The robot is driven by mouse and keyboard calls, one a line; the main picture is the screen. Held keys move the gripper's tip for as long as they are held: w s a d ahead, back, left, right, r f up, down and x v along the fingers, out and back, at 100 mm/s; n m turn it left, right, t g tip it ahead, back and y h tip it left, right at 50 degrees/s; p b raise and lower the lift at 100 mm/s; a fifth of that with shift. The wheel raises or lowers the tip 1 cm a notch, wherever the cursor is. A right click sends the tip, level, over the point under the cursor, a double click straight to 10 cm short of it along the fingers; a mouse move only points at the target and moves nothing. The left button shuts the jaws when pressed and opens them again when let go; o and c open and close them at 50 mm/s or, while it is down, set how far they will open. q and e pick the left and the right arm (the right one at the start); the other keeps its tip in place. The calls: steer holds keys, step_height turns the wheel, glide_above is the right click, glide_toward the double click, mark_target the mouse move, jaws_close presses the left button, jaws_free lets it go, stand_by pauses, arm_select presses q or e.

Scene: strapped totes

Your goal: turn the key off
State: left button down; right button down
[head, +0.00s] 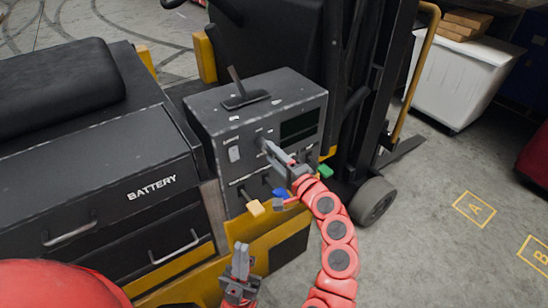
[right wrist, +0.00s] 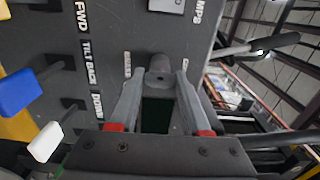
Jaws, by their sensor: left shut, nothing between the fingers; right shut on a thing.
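The key (right wrist: 158,68) shows in the right wrist view as a dark grey knob-like piece on the face of the dark control console (head: 205,105). My right gripper (head: 268,148) reaches the console front in the head view, and its fingers hide the key there. In the right wrist view, the right gripper's fingers (right wrist: 158,82) close on the key from both sides. The key's turn position is hard to read. My left gripper (head: 240,252) is low in the head view, shut and empty, in front of the yellow truck body and apart from the console.
Levers with a pale yellow knob (head: 255,208), a blue knob (head: 281,193) and a green knob (head: 325,171) stick out below the right gripper. A switch (head: 234,154) sits left of it. A battery box (head: 150,187) stands at left. Open floor lies at right.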

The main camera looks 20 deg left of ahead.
steer(key=shift+c, duration=1.8)
jaws_free()
steer(key=shift+s, duration=0.15)
steer(key=shift+s+d+f, duration=0.1)
steer(key=shift+s+d, duration=0.05)
steer(key=shift+d, duration=0.1)
steer(key=b+v, duration=0.3)
steer(key=v, duration=1.3)
steer(key=shift+s+d, duration=0.2)
steer(key=shift+d, duration=0.1)
steer(key=shift+w, duration=0.1)
